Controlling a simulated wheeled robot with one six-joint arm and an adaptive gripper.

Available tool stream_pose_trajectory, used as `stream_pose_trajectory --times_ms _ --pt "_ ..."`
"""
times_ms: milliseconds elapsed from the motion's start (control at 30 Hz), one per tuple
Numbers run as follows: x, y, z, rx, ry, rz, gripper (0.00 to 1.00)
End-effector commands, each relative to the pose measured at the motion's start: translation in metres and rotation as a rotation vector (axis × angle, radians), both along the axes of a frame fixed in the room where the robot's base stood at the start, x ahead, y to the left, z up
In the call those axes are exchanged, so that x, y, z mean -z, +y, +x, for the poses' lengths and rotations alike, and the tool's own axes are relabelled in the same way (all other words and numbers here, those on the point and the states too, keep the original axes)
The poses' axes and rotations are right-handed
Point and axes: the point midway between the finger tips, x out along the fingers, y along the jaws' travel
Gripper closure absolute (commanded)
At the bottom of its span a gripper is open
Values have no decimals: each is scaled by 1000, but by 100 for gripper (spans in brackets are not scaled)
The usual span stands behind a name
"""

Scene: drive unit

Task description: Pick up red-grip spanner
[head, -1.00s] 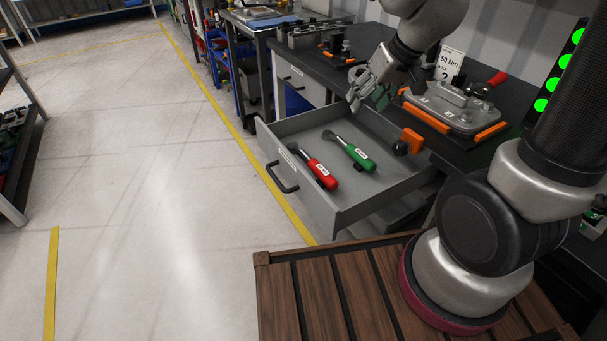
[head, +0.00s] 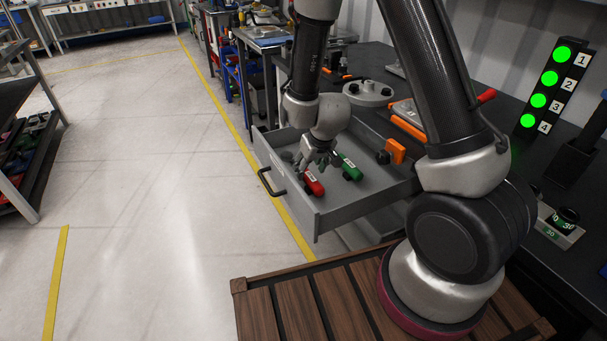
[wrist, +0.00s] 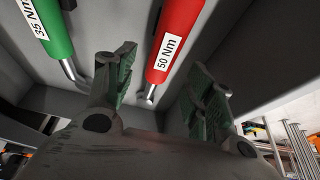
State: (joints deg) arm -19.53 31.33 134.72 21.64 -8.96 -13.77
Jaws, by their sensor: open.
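The red-grip spanner (head: 314,185) lies in the open grey drawer (head: 345,212), partly hidden behind my gripper in the head view. In the wrist view the red-grip spanner (wrist: 176,45) carries a "50 Nm" label, and its metal end points down between my fingers. My gripper (head: 317,163) is open over the drawer; its two green-padded fingers (wrist: 160,100) stand apart in the wrist view, one on each side of the spanner's metal end. I cannot tell the exact height gap, and nothing is held.
A green-grip spanner (head: 348,168), labelled "35 Nm" in the wrist view (wrist: 46,28), lies beside the red one. An orange-and-black item (head: 392,152) is at the drawer's right. The drawer's walls surround the spanners. The workbench (head: 520,175) stands behind.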

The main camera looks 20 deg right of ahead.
Motion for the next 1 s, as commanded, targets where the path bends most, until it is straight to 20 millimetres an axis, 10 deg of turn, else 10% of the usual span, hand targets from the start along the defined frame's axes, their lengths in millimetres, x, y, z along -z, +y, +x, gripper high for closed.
stream_pose_trajectory --times_ms 633,1000 --pt "48 5 21 0 0 1 46" --pt "48 5 21 0 1 1 100"
